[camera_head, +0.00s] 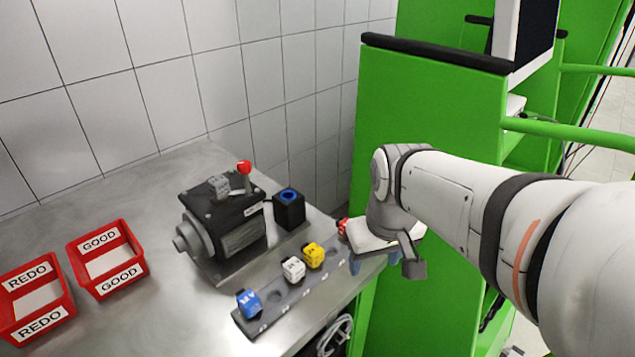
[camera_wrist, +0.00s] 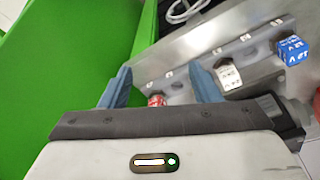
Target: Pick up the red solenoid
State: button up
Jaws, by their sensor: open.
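The red solenoid (camera_head: 343,226) sits at the far right end of the grey rack (camera_head: 262,323), partly hidden by my gripper in the head view. In the wrist view the red solenoid (camera_wrist: 157,100) shows between the two blue fingers, nearer the left one, its lower part cut off by my gripper body. My gripper (camera_head: 375,262) is open, its fingers pointing down at that end of the rack. In the wrist view my gripper (camera_wrist: 164,84) has its fingers wide apart with nothing held. Whether a finger touches the solenoid cannot be told.
The rack also holds a yellow solenoid (camera_head: 314,255), a white one (camera_head: 293,269) and a blue one (camera_head: 249,303). A dark pump (camera_head: 235,230) with a red-knobbed lever and a black block (camera_head: 289,209) stand behind. Red bins (camera_head: 107,258) are left; a green cabinet (camera_head: 430,115) is close right.

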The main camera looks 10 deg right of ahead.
jog(key=w+n, duration=0.2)
jog(key=w, duration=0.3)
jog(key=w+n+g+b, duration=0.1)
jog(key=w, duration=0.5)
jog(key=w+f+n+g+b, duration=0.1)
jog(key=w+n, duration=0.1)
jog(key=w, duration=0.3)
jog(key=shift+w+a+n, duration=0.2)
jog(key=shift+w+n, duration=0.1)
jog(key=shift+w, duration=0.1)
jog(key=shift+w+f, duration=0.2)
jog(key=shift+w, duration=0.15)
jog(key=shift+w+f, duration=0.1)
jog(key=shift+f, duration=0.15)
notch_tip(320, 180, down, 7)
jog(key=shift+w+d+f, duration=0.1)
jog(key=shift+w+d, duration=0.05)
jog(key=c, duration=0.9)
